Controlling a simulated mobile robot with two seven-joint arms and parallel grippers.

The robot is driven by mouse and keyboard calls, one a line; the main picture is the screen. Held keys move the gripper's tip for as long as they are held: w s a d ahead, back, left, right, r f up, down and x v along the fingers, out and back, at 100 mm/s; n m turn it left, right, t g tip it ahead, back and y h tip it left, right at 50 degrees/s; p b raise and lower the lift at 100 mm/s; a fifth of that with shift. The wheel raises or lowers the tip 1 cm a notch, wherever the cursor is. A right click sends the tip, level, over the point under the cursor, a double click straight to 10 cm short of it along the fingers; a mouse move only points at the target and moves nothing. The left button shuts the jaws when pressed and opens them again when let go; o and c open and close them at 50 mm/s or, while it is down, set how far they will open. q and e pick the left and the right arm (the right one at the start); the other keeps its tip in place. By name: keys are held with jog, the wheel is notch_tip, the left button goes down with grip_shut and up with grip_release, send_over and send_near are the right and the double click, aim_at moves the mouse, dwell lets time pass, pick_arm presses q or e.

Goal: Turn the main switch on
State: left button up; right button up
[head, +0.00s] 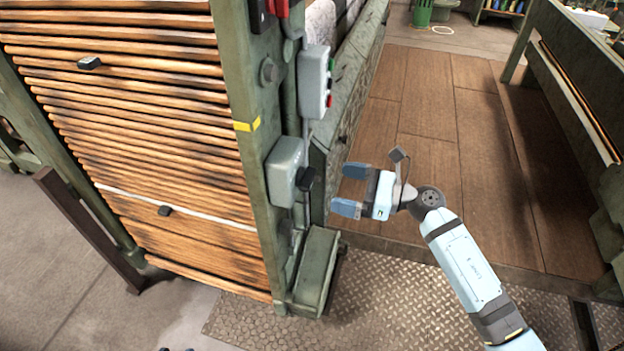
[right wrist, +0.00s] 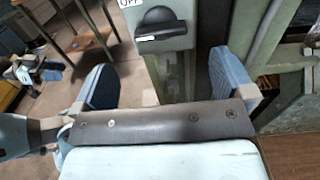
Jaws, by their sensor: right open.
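The main switch is a grey-green box (head: 285,170) on the green machine post, with a black rotary knob (head: 305,179) on its right side. In the right wrist view the knob (right wrist: 160,20) shows at the top, its grip lying crosswise, with an OFF label (right wrist: 130,3) at its upper left. My right gripper (head: 350,190) is open and empty, to the right of the knob and apart from it. Its two blue fingers (right wrist: 166,80) stand wide apart in the wrist view, with the knob beyond them. A small blue-and-white part in the wrist view may be my left gripper (right wrist: 38,72); its jaws are unclear.
A grey control box (head: 315,82) with green and red buttons is mounted above the switch. The slatted apron (head: 130,120) fills the left. A green foot block (head: 316,270) stands below. The wooden floor (head: 435,130) behind my right gripper is clear.

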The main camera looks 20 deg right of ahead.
aim_at(313, 180)
jog(key=x, duration=0.7)
jog(key=shift+w+a, duration=0.1)
jog(key=shift+a, duration=0.05)
jog(key=c, duration=0.9)
